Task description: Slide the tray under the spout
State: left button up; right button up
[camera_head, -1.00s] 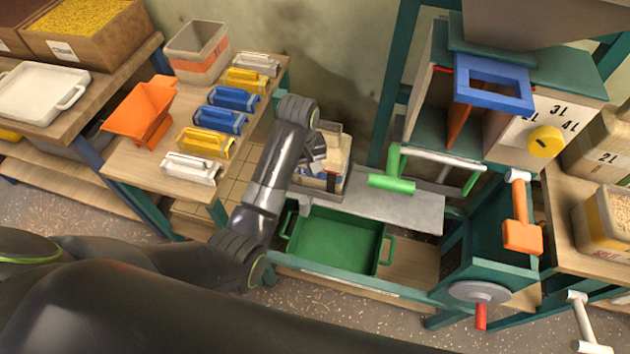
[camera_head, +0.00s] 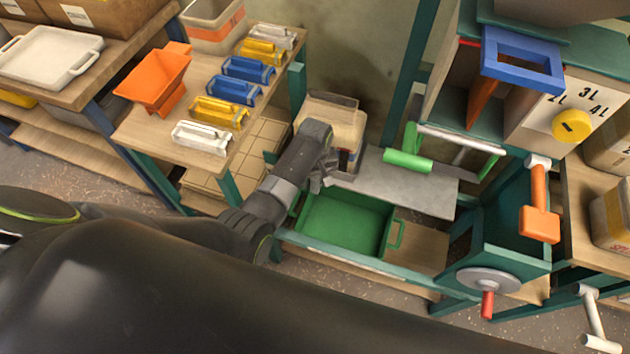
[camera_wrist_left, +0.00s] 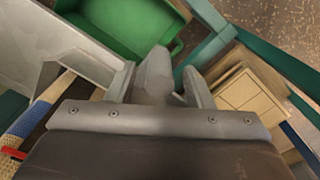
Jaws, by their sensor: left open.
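The green tray (camera_head: 345,222) lies on the low wooden shelf of the teal frame, left of the teal box. It has a handle at its right end; its left end is partly hidden by my arm. It also shows at the top of the left wrist view (camera_wrist_left: 125,22). My left gripper (camera_head: 328,178) is above the tray's left back corner, open and empty, with its fingers apart in the left wrist view (camera_wrist_left: 178,92). I cannot make out any contact with the tray. The spout cannot be told for certain. My right gripper is not in view.
A grey metal plate (camera_head: 405,184) with a green-handled lever (camera_head: 408,160) sits behind the tray. A teal box (camera_head: 508,232) with an orange handle (camera_head: 540,222) stands right. The wooden shelf (camera_head: 420,246) right of the tray is bare.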

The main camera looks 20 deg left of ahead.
pick_arm(q)
jog(key=shift+f, duration=0.7)
jog(key=shift+c, duration=0.4)
grip_shut()
